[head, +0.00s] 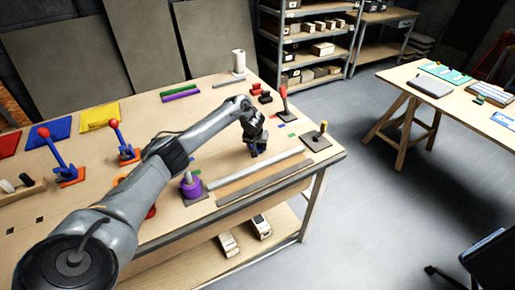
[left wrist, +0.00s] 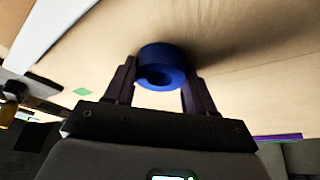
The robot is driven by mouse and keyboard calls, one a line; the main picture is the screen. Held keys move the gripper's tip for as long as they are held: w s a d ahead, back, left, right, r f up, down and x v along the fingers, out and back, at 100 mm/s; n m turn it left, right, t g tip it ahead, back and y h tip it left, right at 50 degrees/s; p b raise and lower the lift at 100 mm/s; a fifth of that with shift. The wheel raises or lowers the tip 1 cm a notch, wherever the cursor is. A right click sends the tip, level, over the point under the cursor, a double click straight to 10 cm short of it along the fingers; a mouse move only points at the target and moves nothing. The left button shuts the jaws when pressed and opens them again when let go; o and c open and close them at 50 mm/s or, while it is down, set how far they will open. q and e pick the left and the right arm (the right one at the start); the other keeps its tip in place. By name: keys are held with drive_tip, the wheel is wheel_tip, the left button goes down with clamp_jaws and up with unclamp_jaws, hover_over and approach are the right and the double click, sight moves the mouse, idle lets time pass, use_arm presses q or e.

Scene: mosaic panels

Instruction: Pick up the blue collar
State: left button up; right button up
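The blue collar (left wrist: 160,64) is a thick ring with a dark hole, seen between the two fingertips in the left wrist view. A little of its blue (head: 254,153) shows under my left gripper (head: 257,143) in the head view. My left gripper (left wrist: 160,84) has one finger on each side of the collar, with no clear gap on either side, and looks shut on it. The collar is at or just above the tabletop (head: 225,165); the exact height cannot be told. My right gripper is not in view.
A purple collar (head: 191,188) sits around an upright post nearer the front edge. A grey bar (head: 255,169) lies in front of the gripper. A yellow-knobbed piece (head: 320,137), a red-knobbed lever (head: 284,104) and red-and-black parts (head: 262,96) stand to the right and behind.

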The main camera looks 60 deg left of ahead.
use_arm(q)
drive_tip(key=c, duration=0.6)
drive_tip(key=shift+r, duration=0.15)
drive_tip(key=shift+r, duration=0.25)
wheel_tip(320, 180, up, 4)
drive_tip(key=shift+f+p, duration=0.1)
drive_tip(key=shift+p, duration=0.35)
drive_tip(key=w+d+r+p, duration=0.1)
drive_tip(key=d+r+p, duration=0.2)
drive_tip(key=r+p, duration=0.1)
drive_tip(key=w+d+r+p, duration=0.2)
drive_tip(key=d+r+p, duration=0.2)
drive_tip(key=r+p, duration=0.1)
drive_tip(key=w+d+r+p, duration=0.2)
drive_tip(key=d+r+p, duration=0.1)
drive_tip(key=r+p, duration=0.1)
drive_tip(key=shift+w+d+r, duration=0.1)
drive_tip(key=shift+d+r, duration=0.15)
